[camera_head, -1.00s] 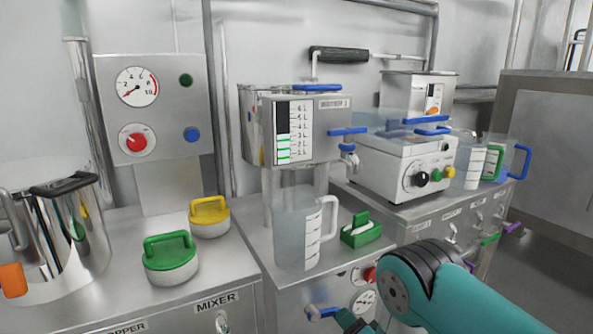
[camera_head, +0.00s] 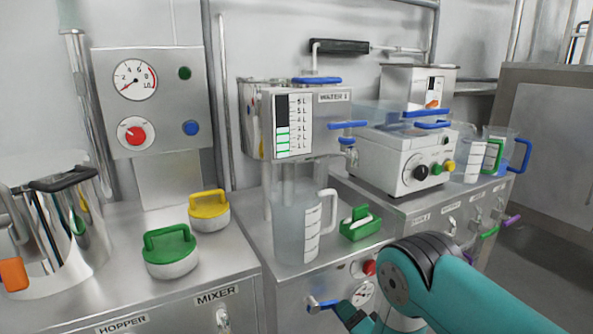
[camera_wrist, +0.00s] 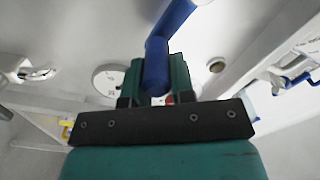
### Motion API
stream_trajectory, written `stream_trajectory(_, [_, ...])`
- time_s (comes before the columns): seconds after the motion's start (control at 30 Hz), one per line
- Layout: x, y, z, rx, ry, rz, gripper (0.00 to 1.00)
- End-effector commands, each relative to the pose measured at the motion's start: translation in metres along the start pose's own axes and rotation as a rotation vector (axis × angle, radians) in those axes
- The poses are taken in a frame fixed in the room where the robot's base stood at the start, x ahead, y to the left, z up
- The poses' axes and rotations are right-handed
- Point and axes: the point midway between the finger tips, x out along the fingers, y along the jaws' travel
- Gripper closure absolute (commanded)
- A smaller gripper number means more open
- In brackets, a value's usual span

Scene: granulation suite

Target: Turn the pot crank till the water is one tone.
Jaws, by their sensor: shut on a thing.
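My gripper (camera_head: 345,312) is at the front face of the middle steel cabinet, low in the head view. In the wrist view its green fingers (camera_wrist: 157,82) are shut around a blue handle (camera_wrist: 158,55). The blue handle (camera_head: 322,304) also shows in the head view, sticking out from the cabinet front. I cannot tell whether it is the pot crank. A clear measuring jug (camera_head: 297,226) with a white handle stands above it, under the WATER 1 tank (camera_head: 336,112). The jug looks evenly pale grey. No inside of a pot is visible.
A green-handled lid (camera_head: 170,254) and a yellow-handled lid (camera_head: 209,212) lie on the left counter. A green-handled block (camera_head: 360,224) sits right of the jug. A white machine (camera_head: 392,160) stands behind it. A steel pot (camera_head: 66,240) is at far left.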

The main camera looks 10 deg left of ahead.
Motion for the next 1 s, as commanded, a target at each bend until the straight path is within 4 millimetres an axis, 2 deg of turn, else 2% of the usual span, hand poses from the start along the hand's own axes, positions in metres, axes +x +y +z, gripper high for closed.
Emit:
stream_trajectory(0.23, [0.002, -0.024, -0.009, 0.005, -0.006, -0.012, 1.0])
stream_trajectory(0.47, [0.002, -0.03, -0.012, 0.005, -0.005, -0.013, 1.0])
stream_trajectory(0.7, [0.001, -0.049, -0.016, 0.005, -0.004, -0.012, 1.0])
stream_trajectory(1.0, [0.001, -0.064, -0.014, 0.005, -0.001, -0.013, 1.0])
